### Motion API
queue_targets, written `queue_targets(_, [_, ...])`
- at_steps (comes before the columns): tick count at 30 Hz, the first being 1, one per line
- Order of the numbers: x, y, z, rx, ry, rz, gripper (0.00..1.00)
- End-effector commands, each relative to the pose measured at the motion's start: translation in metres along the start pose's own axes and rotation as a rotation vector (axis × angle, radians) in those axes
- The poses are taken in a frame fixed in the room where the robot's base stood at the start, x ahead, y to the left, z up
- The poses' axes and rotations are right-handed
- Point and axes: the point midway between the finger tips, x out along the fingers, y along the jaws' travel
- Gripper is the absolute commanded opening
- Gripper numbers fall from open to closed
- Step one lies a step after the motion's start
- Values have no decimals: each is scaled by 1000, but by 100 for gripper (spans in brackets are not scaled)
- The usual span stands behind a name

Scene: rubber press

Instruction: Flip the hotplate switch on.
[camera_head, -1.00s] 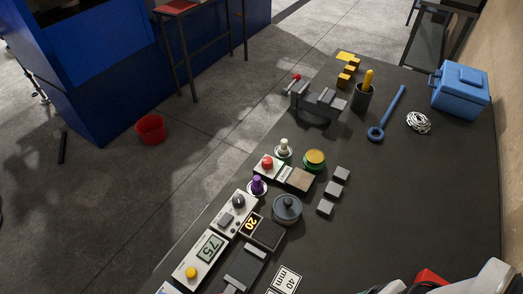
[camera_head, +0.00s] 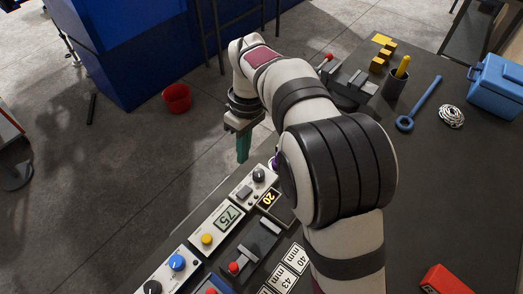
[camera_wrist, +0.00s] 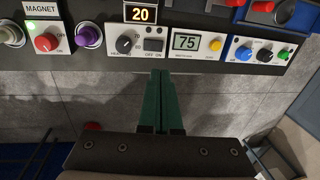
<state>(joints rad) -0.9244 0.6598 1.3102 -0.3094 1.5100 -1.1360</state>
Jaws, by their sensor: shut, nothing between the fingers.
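The control panel (camera_head: 255,180) has a black knob (camera_wrist: 124,45) and a dark rocker switch (camera_wrist: 154,46) marked OFF and ON. The switch also shows in the head view (camera_head: 244,192). Which way it is tipped is too small to tell. A display reading 20 (camera_wrist: 141,14) sits just behind this panel. My gripper (camera_head: 242,159) has green fingers, pressed together and empty. In the head view they point down, above and beyond the bench edge near the panel. In the wrist view my fingertips (camera_wrist: 157,81) appear just short of the panel, in line with the switch.
A display box reading 75 (camera_wrist: 188,42) with a yellow button stands right beside the panel. A red MAGNET button (camera_wrist: 46,43) and a purple knob (camera_wrist: 89,36) are on the other side. My arm covers much of the bench middle.

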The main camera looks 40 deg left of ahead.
Motion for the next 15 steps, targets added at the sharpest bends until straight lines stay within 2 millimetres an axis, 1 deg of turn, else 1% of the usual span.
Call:
queue_targets(7, [0,0,0,2,1,0,0])
queue_targets(9, [3,0,0,2,1,0,0])
queue_targets(11, [9,0,1,3,0,-1,0])
queue_targets(14, [27,0,1,4,-1,-2,0])
queue_targets(15, [36,0,1,4,-2,-2,0])
